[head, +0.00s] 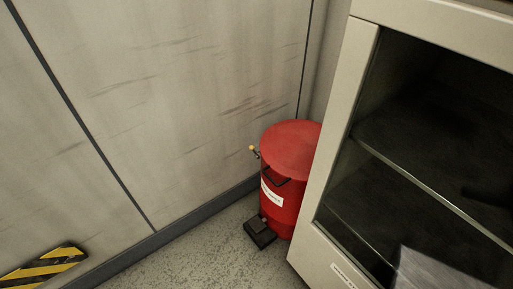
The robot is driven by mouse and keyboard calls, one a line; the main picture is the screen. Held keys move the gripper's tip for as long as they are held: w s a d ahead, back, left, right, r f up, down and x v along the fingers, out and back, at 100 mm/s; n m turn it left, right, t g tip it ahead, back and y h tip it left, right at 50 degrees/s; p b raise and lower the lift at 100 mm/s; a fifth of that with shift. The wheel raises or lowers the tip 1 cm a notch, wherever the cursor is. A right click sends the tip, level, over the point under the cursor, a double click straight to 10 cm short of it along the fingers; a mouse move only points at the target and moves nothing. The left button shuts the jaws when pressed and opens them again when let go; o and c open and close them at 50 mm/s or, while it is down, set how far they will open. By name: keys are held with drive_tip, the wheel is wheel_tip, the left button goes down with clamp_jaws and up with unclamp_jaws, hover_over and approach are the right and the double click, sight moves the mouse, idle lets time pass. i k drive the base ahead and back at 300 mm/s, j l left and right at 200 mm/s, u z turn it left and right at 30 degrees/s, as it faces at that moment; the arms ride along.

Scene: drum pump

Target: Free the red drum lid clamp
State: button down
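A red drum (279,208) stands upright on the floor in the corner, in the middle of the head view. Its round red lid (292,146) is on top. A small lever with a yellow tip (253,149) sticks out at the left of the rim; I cannot tell for sure whether it is the clamp. A dark handle (276,177) shows on the front below the rim, above a white label (271,193). The drum's right side is hidden behind the cabinet. My gripper is not in view.
A beige cabinet (328,150) with a dark, shelved interior stands close at the drum's right. A black block (259,232) sits at the drum's foot. A wall (170,100) runs behind. A yellow-black striped piece (42,268) is lower left. Grey floor (215,252) is free in front.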

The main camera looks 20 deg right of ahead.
sight(251, 146)
drive_tip(key=i+j+z, duration=0.15)
drive_tip(key=i+j, duration=0.2)
drive_tip(key=i+j+z, duration=0.15)
drive_tip(key=i+j, duration=0.2)
drive_tip(key=i+j+z, duration=0.2)
drive_tip(key=j, duration=0.4)
drive_tip(key=i, duration=0.1)
